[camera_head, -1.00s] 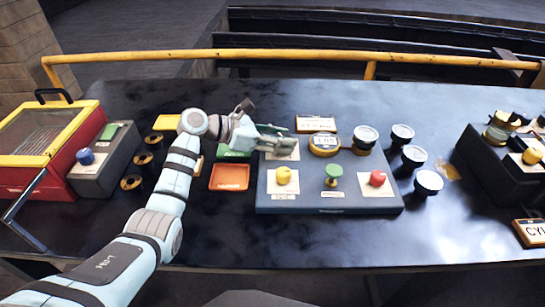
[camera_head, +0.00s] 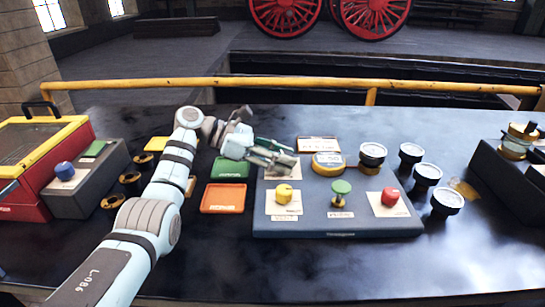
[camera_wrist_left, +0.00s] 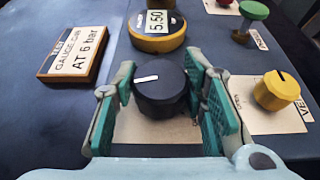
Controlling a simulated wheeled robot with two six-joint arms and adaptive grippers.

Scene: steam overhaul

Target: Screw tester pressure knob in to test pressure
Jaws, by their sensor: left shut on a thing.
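The black pressure knob (camera_wrist_left: 159,88) with a white pointer line sits on a pale plate of the grey-blue tester (camera_head: 340,224). My left gripper (camera_head: 284,163) reaches over the tester's back left corner. In the left wrist view, the gripper (camera_wrist_left: 164,98) is shut on the knob, with a green-padded finger on each side. My right gripper is out of view.
A sign (camera_wrist_left: 75,55) reading "AT 6 bar" lies beside the gauge. A yellow knob (camera_wrist_left: 277,90), a green knob (camera_head: 341,188) and a red knob (camera_head: 390,196) stand along the tester's front. Several dial gauges (camera_head: 427,175) stand at right. An orange tray (camera_head: 223,198) lies left.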

